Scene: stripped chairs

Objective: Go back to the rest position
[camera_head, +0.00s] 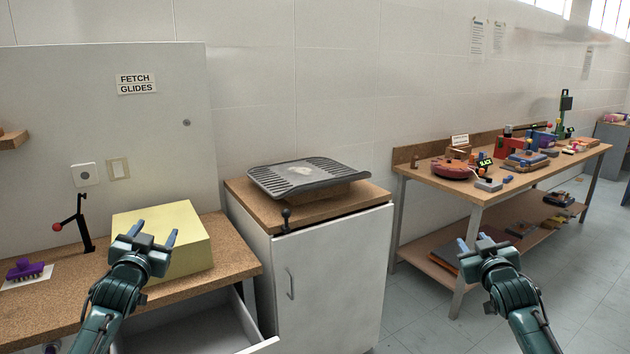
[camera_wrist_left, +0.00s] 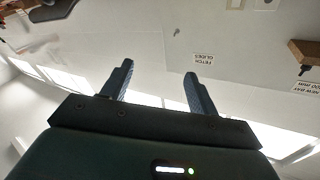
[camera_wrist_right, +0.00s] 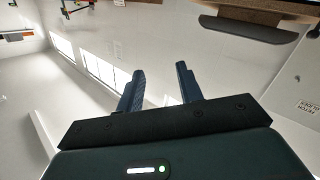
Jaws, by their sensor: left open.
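My left gripper (camera_head: 151,240) is raised in front of the yellow block on the left bench, its two blue fingers apart with nothing between them. The left wrist view also shows these fingers (camera_wrist_left: 158,85) spread and empty. My right gripper (camera_head: 475,246) is raised over the floor, in front of the long workbench, with its fingers apart and empty. The right wrist view shows its fingers (camera_wrist_right: 160,88) spread with a clear gap. Neither gripper appears to hold anything.
The yellow block (camera_head: 193,231) stands on a cork-topped bench (camera_head: 232,262) above an open drawer (camera_head: 205,330). A white cabinet (camera_head: 340,270) bears a grey ribbed tray (camera_head: 308,178). A purple brush (camera_head: 25,268) lies at left. The long workbench (camera_head: 480,187) holds several tools. Floor (camera_head: 420,310) between is clear.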

